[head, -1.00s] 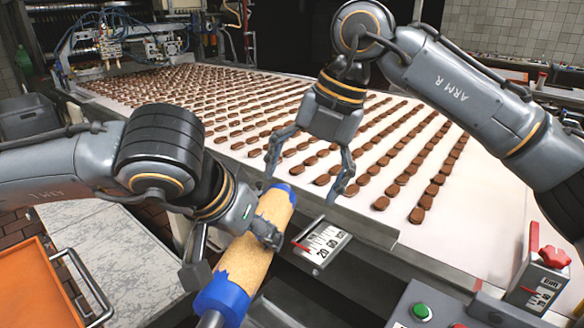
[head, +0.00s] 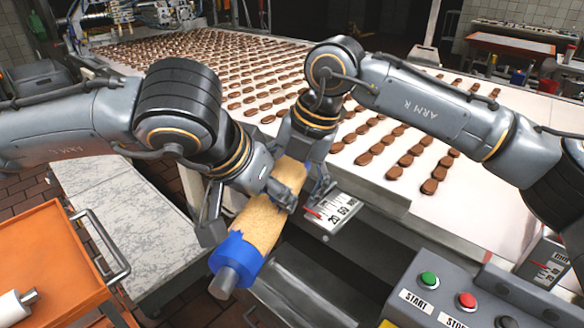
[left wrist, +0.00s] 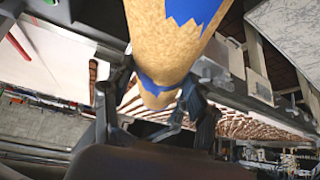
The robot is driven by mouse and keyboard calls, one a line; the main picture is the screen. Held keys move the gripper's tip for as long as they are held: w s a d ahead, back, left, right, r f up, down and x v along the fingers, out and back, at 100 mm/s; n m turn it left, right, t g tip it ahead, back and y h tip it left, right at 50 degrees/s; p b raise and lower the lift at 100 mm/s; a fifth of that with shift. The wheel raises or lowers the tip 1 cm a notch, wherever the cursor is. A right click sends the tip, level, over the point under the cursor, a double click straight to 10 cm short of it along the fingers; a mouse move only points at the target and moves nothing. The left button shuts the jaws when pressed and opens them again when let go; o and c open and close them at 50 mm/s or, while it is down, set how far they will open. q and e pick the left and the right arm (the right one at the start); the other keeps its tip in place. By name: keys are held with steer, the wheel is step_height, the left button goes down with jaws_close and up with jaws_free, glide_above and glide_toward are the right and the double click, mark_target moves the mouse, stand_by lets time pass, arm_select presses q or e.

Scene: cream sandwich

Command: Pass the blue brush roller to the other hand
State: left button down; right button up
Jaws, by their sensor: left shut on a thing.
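The blue brush roller (head: 262,224) has a tan sleeve with blue ends and lies slanted in mid-air, its near blue end toward the lower left. My left gripper (head: 243,208) is shut on the sleeve around its middle. My right gripper (head: 302,178) reaches down from behind to the roller's far end, with a finger on the right side of it. The far end is partly hidden, and whether the right fingers press on it cannot be told. In the left wrist view the roller (left wrist: 165,40) runs down from the top between dark fingers.
A conveyor (head: 330,183) with rows of chocolate-brown biscuits lies behind the grippers. An orange cart (head: 50,260) with a white roller (head: 14,308) stands at left, beside a grey slab (head: 120,200). A control box (head: 435,293) with buttons stands at lower right.

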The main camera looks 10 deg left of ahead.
arm_select(q)
steer(key=shift+r, duration=0.1)
arm_select(e)
steer(key=shift+f, duration=0.2)
jaws_close()
arm_select(q)
steer(key=shift+c, duration=1.9)
jaws_free()
arm_select(e)
steer(key=shift+r, duration=0.1)
